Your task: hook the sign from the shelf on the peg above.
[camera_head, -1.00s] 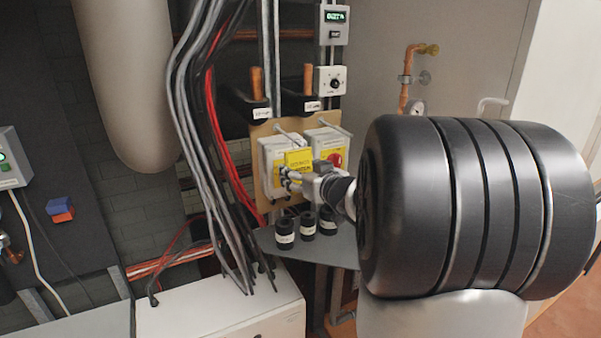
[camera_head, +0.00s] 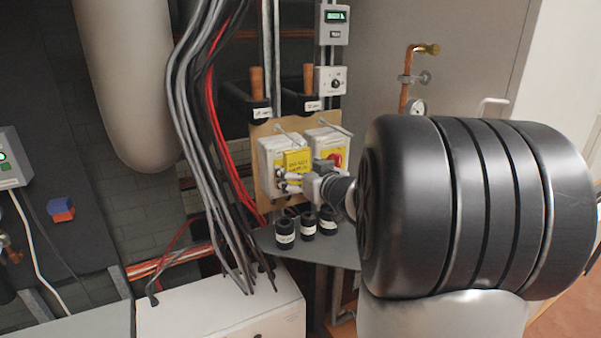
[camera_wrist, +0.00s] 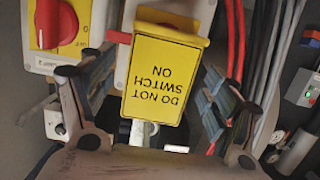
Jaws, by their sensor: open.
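The yellow sign (camera_head: 297,162), lettered "DO NOT SWITCH ON", is upright in front of the left switch box (camera_head: 268,160). A metal peg (camera_head: 290,133) sticks out above that box. I cannot make out whether the sign bears on the peg. My gripper (camera_head: 291,183) is just below and in front of the sign. In the wrist view the sign (camera_wrist: 160,85) appears upside down between the spread fingers of my gripper (camera_wrist: 160,75), with gaps on both sides. The fingers are open and do not visibly touch it.
The right switch box (camera_head: 327,145) with a red knob is close beside the sign. The small shelf (camera_head: 345,250) below carries several black labelled cylinders (camera_head: 285,233). Grey and red cables (camera_head: 205,130) hang at the left. Two wooden-handled black items (camera_head: 257,90) are above.

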